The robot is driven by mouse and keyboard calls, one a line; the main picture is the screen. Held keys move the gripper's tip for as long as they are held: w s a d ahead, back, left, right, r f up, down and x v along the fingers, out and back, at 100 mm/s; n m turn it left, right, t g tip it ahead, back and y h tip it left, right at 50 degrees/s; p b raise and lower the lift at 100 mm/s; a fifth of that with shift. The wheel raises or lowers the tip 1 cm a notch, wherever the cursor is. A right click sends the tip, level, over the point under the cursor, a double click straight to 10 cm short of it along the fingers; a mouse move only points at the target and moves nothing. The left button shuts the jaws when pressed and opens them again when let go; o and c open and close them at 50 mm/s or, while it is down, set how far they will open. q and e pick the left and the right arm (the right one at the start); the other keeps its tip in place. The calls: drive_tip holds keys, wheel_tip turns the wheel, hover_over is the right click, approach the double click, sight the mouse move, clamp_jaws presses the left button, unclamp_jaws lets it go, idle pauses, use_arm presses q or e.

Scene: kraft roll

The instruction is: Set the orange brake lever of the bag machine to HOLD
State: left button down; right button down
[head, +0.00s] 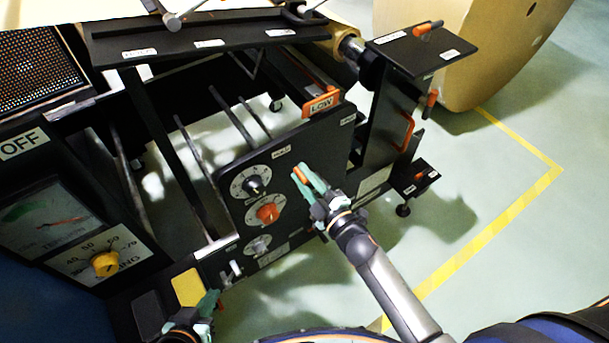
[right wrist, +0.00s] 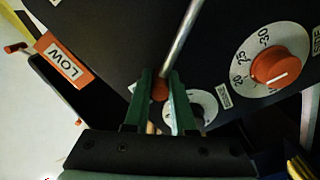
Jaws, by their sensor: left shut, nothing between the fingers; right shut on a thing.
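The brake lever shows in the right wrist view as a grey metal rod with an orange knob (right wrist: 160,91) at its end. My right gripper (right wrist: 160,84) is shut on that knob, with one green finger on each side. In the head view the right gripper (head: 306,176) is in front of the black machine panel (head: 325,150), right of its dials, with a bit of orange between the fingers. I cannot read a HOLD mark; small white labels (head: 281,151) are too small to read. My left gripper (head: 213,300) is shut and empty at the bottom.
An orange-red dial knob (head: 267,212) sits between two other dials. An orange LOW tag (head: 321,102) is at the panel's top. A stand with orange handles (head: 408,132) and a large kraft roll (head: 470,45) are on the right. Yellow-lined floor is clear at far right.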

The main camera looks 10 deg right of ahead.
drive_tip(key=c, duration=0.8)
unclamp_jaws()
drive_tip(key=shift+a, duration=0.1)
drive_tip(key=shift+o, duration=0.2)
drive_tip(key=shift+s, duration=0.1)
use_arm(q)
drive_tip(key=shift+r+p, duration=0.4)
drive_tip(key=shift+p, duration=0.15)
use_arm(e)
drive_tip(key=v, duration=1.2)
drive_tip(key=shift+s, duration=0.2)
use_arm(q)
drive_tip(key=shift+d, duration=0.1)
